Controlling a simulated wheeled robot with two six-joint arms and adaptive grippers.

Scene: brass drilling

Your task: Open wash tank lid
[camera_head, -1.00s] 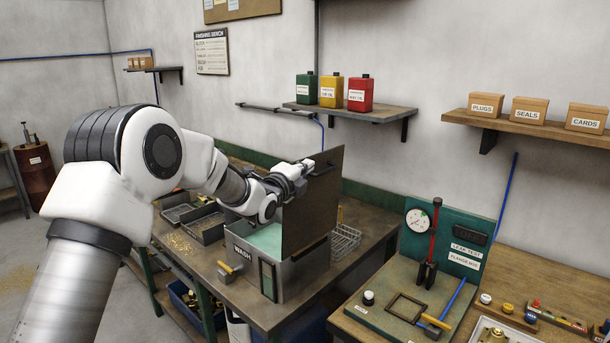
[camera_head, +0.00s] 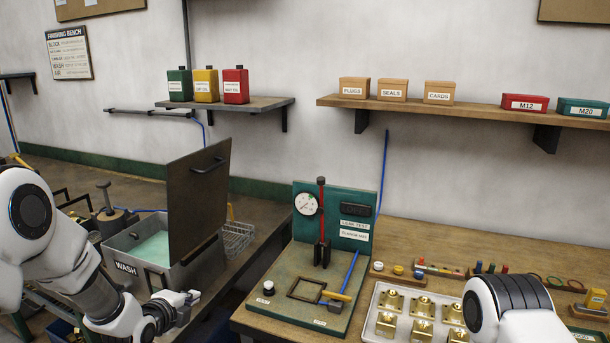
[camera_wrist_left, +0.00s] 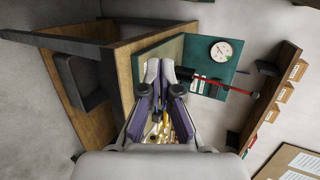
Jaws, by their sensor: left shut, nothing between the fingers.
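The wash tank (camera_head: 150,255) stands on the bench at the left and holds pale green liquid (camera_head: 153,248). Its dark lid (camera_head: 190,205) stands upright at the tank's right side, with a handle (camera_head: 208,166) near the top. My left gripper (camera_head: 188,298) is in front of the tank, low and to the right of its WASH label, apart from the lid. It is shut and empty; its fingers (camera_wrist_left: 163,85) also show together in the left wrist view. My right arm shows at the lower right, but its gripper is out of view.
A wire basket (camera_head: 238,238) sits right of the lid. The leak test stand (camera_head: 320,275) with gauge and lever is on the right bench, beside a white tray (camera_head: 385,300) of brass parts. Shelves (camera_head: 240,104) hang on the wall behind.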

